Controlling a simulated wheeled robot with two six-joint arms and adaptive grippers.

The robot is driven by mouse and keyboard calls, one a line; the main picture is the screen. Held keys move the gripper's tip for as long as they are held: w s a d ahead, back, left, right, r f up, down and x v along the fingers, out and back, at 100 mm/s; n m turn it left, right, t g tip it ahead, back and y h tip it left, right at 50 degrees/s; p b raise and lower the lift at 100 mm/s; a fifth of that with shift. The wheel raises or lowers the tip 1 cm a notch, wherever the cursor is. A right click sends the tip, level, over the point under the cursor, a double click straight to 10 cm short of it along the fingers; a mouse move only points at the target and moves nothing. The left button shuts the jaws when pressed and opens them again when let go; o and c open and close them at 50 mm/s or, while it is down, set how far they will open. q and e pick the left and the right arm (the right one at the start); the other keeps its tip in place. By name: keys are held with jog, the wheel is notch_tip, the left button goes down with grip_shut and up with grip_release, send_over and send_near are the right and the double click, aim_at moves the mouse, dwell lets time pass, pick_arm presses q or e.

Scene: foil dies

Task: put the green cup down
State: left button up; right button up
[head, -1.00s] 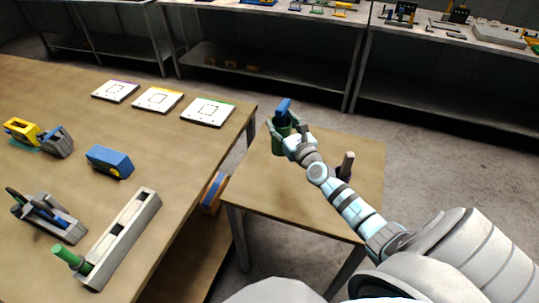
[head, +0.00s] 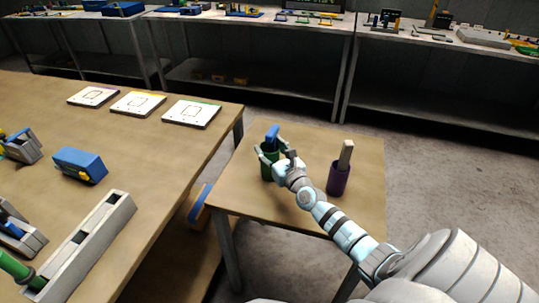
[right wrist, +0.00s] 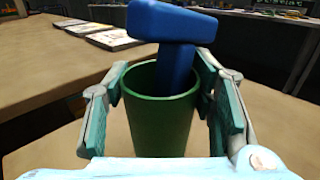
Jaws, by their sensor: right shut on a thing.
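The green cup (head: 267,167) is at the left part of the small wooden table. It looks upright, and a blue T-shaped thing (head: 272,136) stands up out of it. My right gripper (head: 272,157) has its fingers on both sides of the cup, shut on it. The right wrist view shows the cup (right wrist: 160,120) between the two finger pads, with the blue thing (right wrist: 177,50) leaning in its mouth. The cup's base is hard to make out, so I cannot tell whether it touches the table. My left gripper is not in view.
A purple cup (head: 338,180) with a light stick stands on the small table (head: 280,205), right of the green cup. The larger table (head: 150,150) at left holds three white cards, a blue block (head: 80,164) and a long grey holder (head: 85,245).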

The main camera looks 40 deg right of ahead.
jog(key=o, duration=1.5)
jog(key=shift+o, duration=0.2)
jog(key=shift+r, duration=0.15)
jog(key=shift+s, duration=0.35)
jog(key=s+a+p, duration=0.2)
jog(key=s, duration=0.9)
jog(key=shift+s, duration=0.1)
